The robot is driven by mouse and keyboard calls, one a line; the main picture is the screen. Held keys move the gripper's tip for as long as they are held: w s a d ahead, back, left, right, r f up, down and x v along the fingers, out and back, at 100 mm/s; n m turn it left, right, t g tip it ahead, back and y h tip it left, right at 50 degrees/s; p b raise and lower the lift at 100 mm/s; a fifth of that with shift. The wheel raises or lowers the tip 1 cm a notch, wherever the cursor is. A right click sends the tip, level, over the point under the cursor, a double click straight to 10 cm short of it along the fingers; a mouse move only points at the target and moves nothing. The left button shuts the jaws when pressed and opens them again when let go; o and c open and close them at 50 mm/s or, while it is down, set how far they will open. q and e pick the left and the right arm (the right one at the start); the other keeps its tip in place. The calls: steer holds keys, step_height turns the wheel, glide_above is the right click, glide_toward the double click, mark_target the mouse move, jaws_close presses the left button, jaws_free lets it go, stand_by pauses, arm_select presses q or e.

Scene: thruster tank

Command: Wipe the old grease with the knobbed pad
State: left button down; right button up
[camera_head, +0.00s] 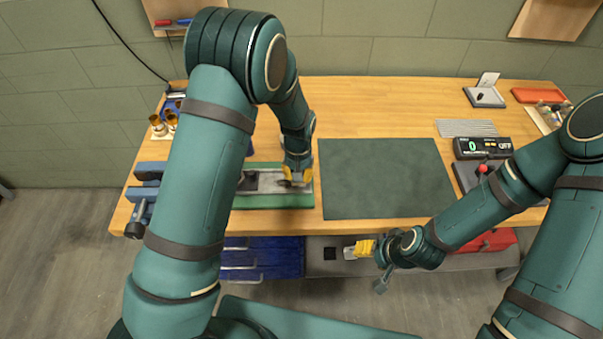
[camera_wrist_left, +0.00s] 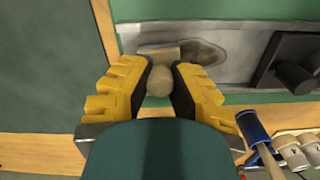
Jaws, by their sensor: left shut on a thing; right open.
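My left gripper (camera_head: 293,179) is low over the right end of a grey metal plate (camera_head: 265,183) on a green base (camera_head: 270,201). In the left wrist view, the left gripper (camera_wrist_left: 160,80) is shut on the round tan knob of the knobbed pad (camera_wrist_left: 158,83). The pad's flat tan part lies over the metal plate (camera_wrist_left: 140,36), beside a dark patch of old grease (camera_wrist_left: 203,51). I cannot tell whether it touches the plate. The arm hides part of the plate in the head view. My right gripper (camera_head: 359,249) is open and empty, in front of the table edge.
A dark green mat (camera_head: 385,178) lies bare in the middle of the wooden table (camera_head: 370,92). A black block (camera_wrist_left: 292,62) stands on the plate. A blue vise (camera_head: 145,190) is at the left. A display (camera_head: 482,147) and a red-knobbed box are at the right.

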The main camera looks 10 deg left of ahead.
mark_target(273, 183)
arm_select(q)
steer(key=shift+s+a+f, duration=0.1)
steer(key=shift+s+a, duration=0.1)
steer(key=shift+a, duration=0.6)
steer(key=shift+s+a, duration=0.2)
steer(key=shift+a, duration=0.6)
steer(key=shift+s+a, duration=0.25)
steer(key=shift+a, duration=0.75)
steer(key=shift+s+a, duration=0.2)
steer(key=shift+a, duration=0.8)
steer(key=shift+d+r, duration=0.1)
steer(key=shift+r, duration=0.1)
steer(key=shift+r+p, duration=0.35)
steer(key=shift+r, duration=0.25)
steer(key=shift+r+p, duration=1.55)
steer(key=shift+r, duration=0.75)
steer(key=shift+r, duration=0.1)
step_height(273, 183, up, 3)
steer(key=shift+f+p, duration=0.1)
steer(key=shift+p, duration=0.9)
